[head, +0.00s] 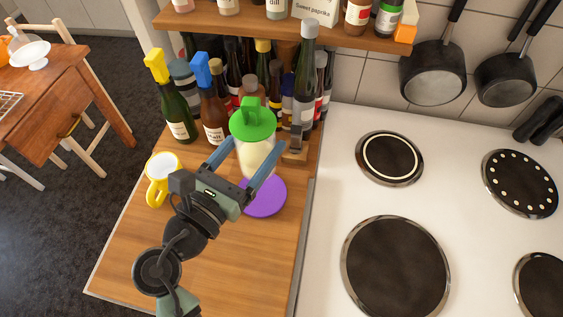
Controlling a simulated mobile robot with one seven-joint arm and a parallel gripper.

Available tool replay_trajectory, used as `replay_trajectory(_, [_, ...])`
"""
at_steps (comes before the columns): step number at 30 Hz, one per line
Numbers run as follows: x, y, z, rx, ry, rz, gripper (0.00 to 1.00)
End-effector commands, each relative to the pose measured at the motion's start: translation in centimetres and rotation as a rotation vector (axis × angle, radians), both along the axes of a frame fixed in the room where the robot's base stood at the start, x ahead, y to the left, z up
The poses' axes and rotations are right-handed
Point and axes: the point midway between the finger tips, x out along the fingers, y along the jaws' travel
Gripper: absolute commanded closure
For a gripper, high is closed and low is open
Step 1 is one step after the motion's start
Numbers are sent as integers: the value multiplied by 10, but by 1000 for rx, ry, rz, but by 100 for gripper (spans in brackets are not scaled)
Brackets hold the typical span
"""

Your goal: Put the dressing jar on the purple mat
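The dressing jar (256,158) has a green lid with a handle and pale, creamy contents. It looks upright, in front of the bottles and at the back edge of the purple mat (266,200). I cannot tell whether its base rests on the counter, on the mat or is raised. My gripper (258,147) reaches in from the front, with one blue finger at each side of the jar. I cannot tell whether the fingers press on it. The gripper and jar hide part of the round mat.
Bottles crowd the back of the wooden counter (230,262), including a yellow-capped bottle (178,112). A yellow-and-white mug (160,178) stands left. A spice shelf (215,24) hangs above. The white cooker (333,190) is right. The counter's front is largely clear.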

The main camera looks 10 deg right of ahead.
Motion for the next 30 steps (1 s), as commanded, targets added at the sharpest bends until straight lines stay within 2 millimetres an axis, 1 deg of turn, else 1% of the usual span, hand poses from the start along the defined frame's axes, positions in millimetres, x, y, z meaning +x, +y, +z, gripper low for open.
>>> replay_trajectory(2, [0,1,-11,-3,2,2,92])
replay_trajectory(7, [0,1,-45,-4,4,2,92])
replay_trajectory(9, [0,1,-54,-4,3,2,92])
replay_trajectory(13, [0,1,-64,-3,1,1,92])
replay_trajectory(19, [0,1,-92,-3,2,1,92])
replay_trajectory(22, [0,1,-98,-1,0,1,92])
replay_trajectory(30, [0,1,-98,-1,0,1,92])
